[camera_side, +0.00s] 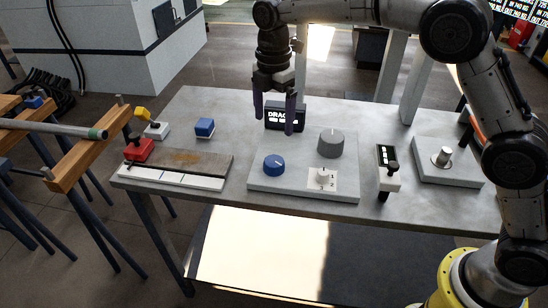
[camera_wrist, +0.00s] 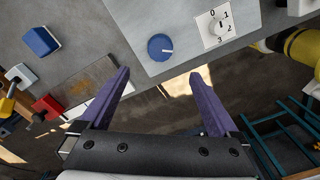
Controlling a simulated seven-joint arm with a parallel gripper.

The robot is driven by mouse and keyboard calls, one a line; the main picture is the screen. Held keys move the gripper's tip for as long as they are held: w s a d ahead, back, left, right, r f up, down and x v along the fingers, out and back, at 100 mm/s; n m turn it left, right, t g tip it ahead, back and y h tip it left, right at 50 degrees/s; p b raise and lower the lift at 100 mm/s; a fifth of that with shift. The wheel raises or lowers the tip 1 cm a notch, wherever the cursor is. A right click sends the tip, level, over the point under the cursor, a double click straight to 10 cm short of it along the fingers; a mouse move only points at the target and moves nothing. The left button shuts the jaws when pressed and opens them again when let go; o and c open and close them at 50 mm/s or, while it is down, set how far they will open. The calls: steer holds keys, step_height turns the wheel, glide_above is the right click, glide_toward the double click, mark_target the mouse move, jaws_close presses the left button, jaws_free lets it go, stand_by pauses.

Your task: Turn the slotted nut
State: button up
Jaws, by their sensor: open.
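My gripper (camera_side: 274,124) is open and empty, with two purple fingers pointing down above the back left of the grey control panel (camera_side: 262,190). In the wrist view the spread fingers (camera_wrist: 160,73) have nothing between them. No slot can be made out on any part. A silver cylinder (camera_side: 442,157) stands upright on a grey plate (camera_side: 460,177) at the right of the table, well away from my gripper. It may be the nut, but I cannot tell. The wrist view does not show it.
The panel carries a blue knob (camera_side: 274,165), a grey knob (camera_side: 331,143), a numbered dial (camera_side: 321,178) and a black display (camera_side: 300,115) partly behind my fingers. A blue block (camera_side: 204,127), red block (camera_side: 138,149) and lever box (camera_side: 388,180) also stand on the table.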

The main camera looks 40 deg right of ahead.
mark_target(274, 161)
step_height(274, 161, down, 13)
steer(key=shift+r, duration=0.1)
stand_by(0.3)
steer(key=shift+d, duration=0.1)
steer(key=shift+c, duration=0.4)
steer(key=c, duration=1.3)
